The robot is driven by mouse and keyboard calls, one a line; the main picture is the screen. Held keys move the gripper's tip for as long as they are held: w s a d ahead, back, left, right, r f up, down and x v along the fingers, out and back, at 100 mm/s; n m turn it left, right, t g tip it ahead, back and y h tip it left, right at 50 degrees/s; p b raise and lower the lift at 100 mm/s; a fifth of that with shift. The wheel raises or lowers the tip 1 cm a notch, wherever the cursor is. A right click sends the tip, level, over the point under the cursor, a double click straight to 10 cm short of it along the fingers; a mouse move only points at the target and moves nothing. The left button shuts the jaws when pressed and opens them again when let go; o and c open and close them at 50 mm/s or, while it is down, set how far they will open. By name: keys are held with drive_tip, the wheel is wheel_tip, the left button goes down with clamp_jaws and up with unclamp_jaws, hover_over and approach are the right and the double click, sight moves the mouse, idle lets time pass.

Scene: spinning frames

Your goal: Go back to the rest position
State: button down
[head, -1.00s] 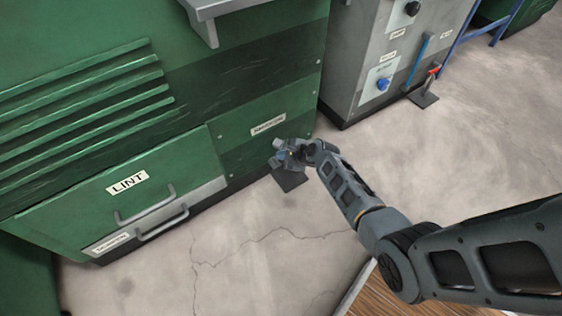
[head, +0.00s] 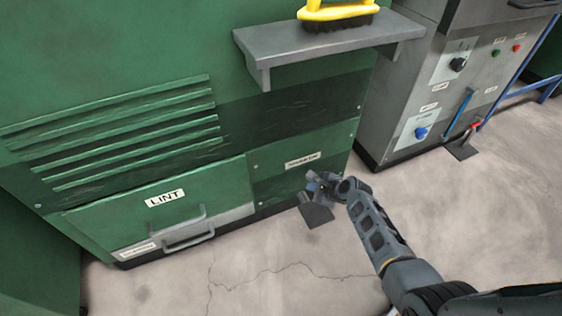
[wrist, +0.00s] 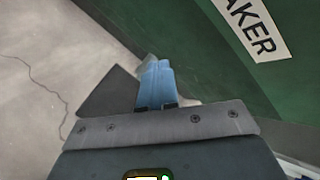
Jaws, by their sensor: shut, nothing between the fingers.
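My gripper (head: 316,187) is low in front of the green machine (head: 130,130), close to its labelled lower panel (head: 270,178). In the wrist view its two blue fingers (wrist: 155,82) lie side by side, shut with nothing between them. A dark flat plate (head: 317,213) is just below the gripper near the floor. It also shows beside the fingers in the wrist view (wrist: 108,92). I cannot tell whether the fingers touch it. A white label ending in "AKER" (wrist: 256,25) is on the green surface to the right of the fingers.
A grey shelf (head: 300,55) juts out above the gripper with a yellow brush (head: 337,12) on it. A LINT drawer (head: 130,215) with a handle is at left. A grey control cabinet (head: 395,120) stands at right.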

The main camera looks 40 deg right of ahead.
drive_tip(key=s+a+n, duration=0.2)
drive_tip(key=s+a, duration=0.1)
drive_tip(key=s+a+f+n, duration=0.1)
drive_tip(key=s, duration=0.1)
drive_tip(key=shift+s+a+h, duration=0.2)
drive_tip(key=shift+a+h, duration=0.1)
drive_tip(key=shift+a, duration=0.05)
drive_tip(key=s+a+r+n+t, duration=0.2)
drive_tip(key=s+a+r+n, duration=0.55)
drive_tip(key=s, duration=0.45)
drive_tip(key=s+a+r+n+t, duration=0.1)
drive_tip(key=s+a+r+n, duration=0.5)
drive_tip(key=s+r+n, duration=0.4)
drive_tip(key=s+a+r+n+t, duration=0.1)
drive_tip(key=s+r+n, duration=0.15)
drive_tip(key=r, duration=0.35)
drive_tip(key=s+a+r+n+t+y, duration=0.1)
drive_tip(key=s+a+r+n, duration=0.15)
drive_tip(key=r, duration=0.35)
drive_tip(key=s+a+r+n+t, duration=0.1)
drive_tip(key=s+r+n, duration=0.1)
drive_tip(key=s+r, duration=0.3)
wheel_tip(320, 180, up, 28)
drive_tip(key=w+p, duration=0.1)
drive_tip(key=p, duration=2.5)
drive_tip(key=shift+r, duration=0.2)
drive_tip(key=shift+n, duration=0.25)
